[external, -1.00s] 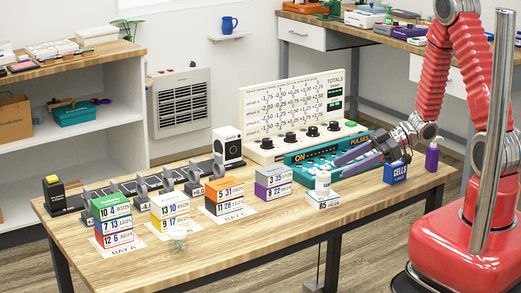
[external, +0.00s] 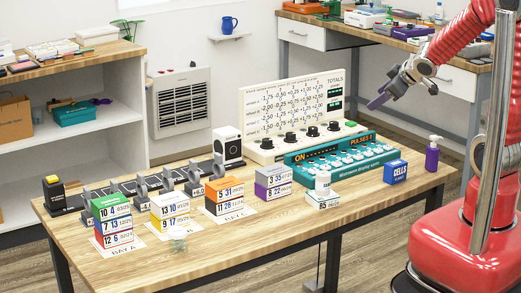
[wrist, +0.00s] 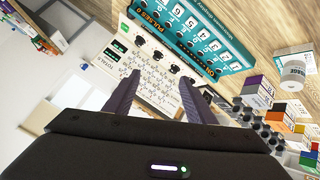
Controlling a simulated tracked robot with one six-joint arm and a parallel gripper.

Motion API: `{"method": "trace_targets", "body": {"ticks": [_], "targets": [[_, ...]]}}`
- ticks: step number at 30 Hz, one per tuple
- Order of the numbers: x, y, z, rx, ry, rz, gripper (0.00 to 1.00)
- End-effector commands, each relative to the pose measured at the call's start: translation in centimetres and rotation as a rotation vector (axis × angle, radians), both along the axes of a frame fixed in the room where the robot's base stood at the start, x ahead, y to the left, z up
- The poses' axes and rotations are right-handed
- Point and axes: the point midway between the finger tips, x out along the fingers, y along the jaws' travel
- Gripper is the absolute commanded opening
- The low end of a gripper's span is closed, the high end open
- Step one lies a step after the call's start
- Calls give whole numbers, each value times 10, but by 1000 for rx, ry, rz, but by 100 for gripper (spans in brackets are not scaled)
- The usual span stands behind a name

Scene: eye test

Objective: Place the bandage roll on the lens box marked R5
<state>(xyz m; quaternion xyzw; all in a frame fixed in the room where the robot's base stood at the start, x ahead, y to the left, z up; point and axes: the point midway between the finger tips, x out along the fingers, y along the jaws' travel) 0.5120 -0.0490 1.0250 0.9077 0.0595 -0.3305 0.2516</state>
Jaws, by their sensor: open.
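The bandage roll (external: 323,180), a white cylinder, stands upright on top of the small white lens box (external: 323,202) marked R5 near the table's front edge. The roll also shows at the right of the wrist view (wrist: 293,70), with part of the box beside it. My gripper (external: 377,102) is raised above the right part of the table, up and to the right of the roll and well apart from it. In the wrist view its two dark purple fingers (wrist: 160,85) are spread, with nothing held between them.
A teal console (external: 345,160) and a white totals panel (external: 290,110) stand behind the roll. A blue CELLS box (external: 395,173) and a purple pump bottle (external: 432,156) are to the right. Stacked lens boxes (external: 231,195) and a glass (external: 179,240) are to the left.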

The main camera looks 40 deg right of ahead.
Motion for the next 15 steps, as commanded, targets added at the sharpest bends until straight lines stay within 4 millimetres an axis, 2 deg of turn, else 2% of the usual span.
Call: {"method": "trace_targets", "body": {"ticks": [1, 3, 8, 15], "targets": [[-9, -4, 11, 5, 4, -43, 50], [-23, -9, 20, 19, 23, -103, 50], [-61, -13, 37, 70, 78, -220, 50], [-127, 2, 52, 194, 190, -337, 50]]}}
